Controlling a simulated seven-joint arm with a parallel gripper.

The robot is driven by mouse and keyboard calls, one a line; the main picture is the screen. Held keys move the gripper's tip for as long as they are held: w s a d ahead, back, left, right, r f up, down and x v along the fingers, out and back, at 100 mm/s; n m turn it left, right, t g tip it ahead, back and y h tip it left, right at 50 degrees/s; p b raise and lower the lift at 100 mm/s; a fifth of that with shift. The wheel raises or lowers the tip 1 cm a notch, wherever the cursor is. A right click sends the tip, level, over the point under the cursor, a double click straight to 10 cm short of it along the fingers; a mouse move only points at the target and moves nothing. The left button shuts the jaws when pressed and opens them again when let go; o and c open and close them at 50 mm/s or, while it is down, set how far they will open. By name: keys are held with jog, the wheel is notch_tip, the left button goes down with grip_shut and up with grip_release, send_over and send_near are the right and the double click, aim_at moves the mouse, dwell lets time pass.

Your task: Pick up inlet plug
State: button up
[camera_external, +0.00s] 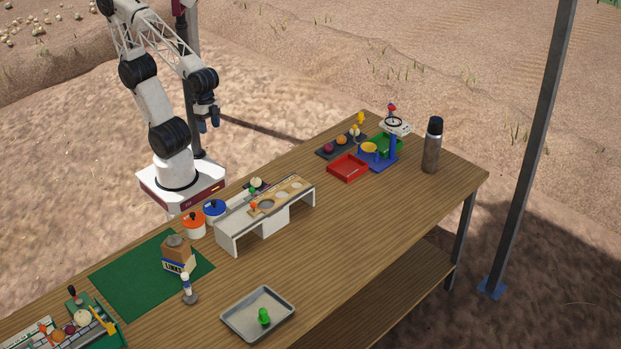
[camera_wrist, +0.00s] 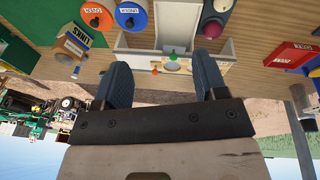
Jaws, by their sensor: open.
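No part is labelled as an inlet plug, and I cannot tell which piece it is. A green knobbed plug (camera_external: 264,317) stands in a grey metal tray (camera_external: 238,316) at the front of the table. A small green knob (camera_external: 252,190) and a small orange knob (camera_external: 253,206) are at the white bench with a holed wooden board (camera_external: 291,187). In the wrist view, the green knob (camera_wrist: 172,55) and orange knob (camera_wrist: 154,71) show between the fingers. My gripper (camera_external: 209,126) is open and empty, above and behind the table; its fingers (camera_wrist: 161,62) are spread apart.
Orange (camera_external: 193,226) and blue (camera_external: 215,212) lidded pots stand beside the bench. A "LINKS" box (camera_external: 178,258) sits on the green mat (camera_external: 130,281). A red tray (camera_external: 347,168), blue stand (camera_external: 392,148) and steel flask (camera_external: 432,148) are at the far right. The table's middle right is clear.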

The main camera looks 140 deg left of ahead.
jog(key=w+a+f+n+t+h, duration=0.1)
jog(key=w+a+f+n+h, duration=0.1)
jog(key=w+a+n, duration=0.4)
jog(key=w+a+f+n+t+h, duration=0.1)
jog(key=w+a+f+n+h, duration=0.1)
jog(key=w+a+n, duration=0.5)
jog(key=w+a+f+n+t, duration=0.2)
jog(key=w+a+f+n, duration=0.15)
jog(key=a, duration=0.65)
jog(key=w+a+f+n+t, duration=0.3)
jog(key=w+a+n, duration=0.15)
jog(key=a, duration=0.65)
jog(key=n+t+y, duration=0.2)
jog(key=n+y, duration=1)
jog(key=n, duration=0.7)
send_near(361, 118)
jog(key=shift+w+a+r, duration=0.1)
jog(key=shift+a+r, duration=0.05)
jog(key=shift+a, duration=0.4)
jog(key=shift+w+a+r, duration=0.15)
jog(key=shift+a, duration=0.45)
jog(key=shift+x, duration=1.3)
